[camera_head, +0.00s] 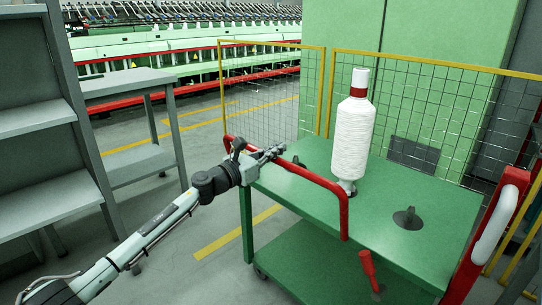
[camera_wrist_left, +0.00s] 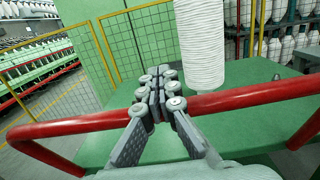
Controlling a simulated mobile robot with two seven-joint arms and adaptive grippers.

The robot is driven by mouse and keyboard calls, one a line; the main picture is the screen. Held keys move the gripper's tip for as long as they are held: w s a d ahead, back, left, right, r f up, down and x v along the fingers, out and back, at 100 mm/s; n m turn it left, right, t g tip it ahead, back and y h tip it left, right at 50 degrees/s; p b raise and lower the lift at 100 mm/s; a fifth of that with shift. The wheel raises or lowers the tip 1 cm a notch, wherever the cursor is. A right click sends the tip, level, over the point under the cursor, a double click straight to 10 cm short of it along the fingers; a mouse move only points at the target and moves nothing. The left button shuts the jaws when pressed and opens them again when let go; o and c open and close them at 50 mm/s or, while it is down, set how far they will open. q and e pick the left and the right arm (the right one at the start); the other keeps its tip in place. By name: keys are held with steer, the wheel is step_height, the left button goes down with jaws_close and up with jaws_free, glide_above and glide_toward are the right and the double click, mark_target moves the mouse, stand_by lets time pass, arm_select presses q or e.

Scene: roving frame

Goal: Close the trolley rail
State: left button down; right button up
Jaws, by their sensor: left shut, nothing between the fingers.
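The green trolley (camera_head: 400,197) stands at the right of the head view. Its red rail (camera_head: 315,178) runs along the near left edge, with bent ends. The rail also crosses the left wrist view (camera_wrist_left: 240,98). My left gripper (camera_head: 274,152) is shut and empty at the rail, beyond its left half in the picture. In the wrist view its fingers (camera_wrist_left: 160,88) overlap the rail; I cannot tell whether they touch it. A white yarn bobbin (camera_head: 351,140) stands upright on the trolley top. My right gripper is not in view.
A yellow-framed mesh fence (camera_head: 424,62) stands behind the trolley. A grey table (camera_head: 128,82) and grey shelving (camera_head: 45,120) are at the left. A red post (camera_head: 487,230) rises at the right. Floor is clear between the table and trolley.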

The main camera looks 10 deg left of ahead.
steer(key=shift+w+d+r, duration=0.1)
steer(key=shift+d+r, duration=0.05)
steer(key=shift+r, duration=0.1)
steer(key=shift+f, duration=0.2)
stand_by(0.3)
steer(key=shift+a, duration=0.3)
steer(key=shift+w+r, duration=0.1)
arm_select(q)
steer(key=b, duration=0.2)
glide_toward(272, 161)
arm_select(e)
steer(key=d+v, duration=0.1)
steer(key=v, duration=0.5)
arm_select(q)
steer(key=p+x, duration=0.1)
steer(key=x, duration=0.6)
steer(key=shift+p, duration=0.4)
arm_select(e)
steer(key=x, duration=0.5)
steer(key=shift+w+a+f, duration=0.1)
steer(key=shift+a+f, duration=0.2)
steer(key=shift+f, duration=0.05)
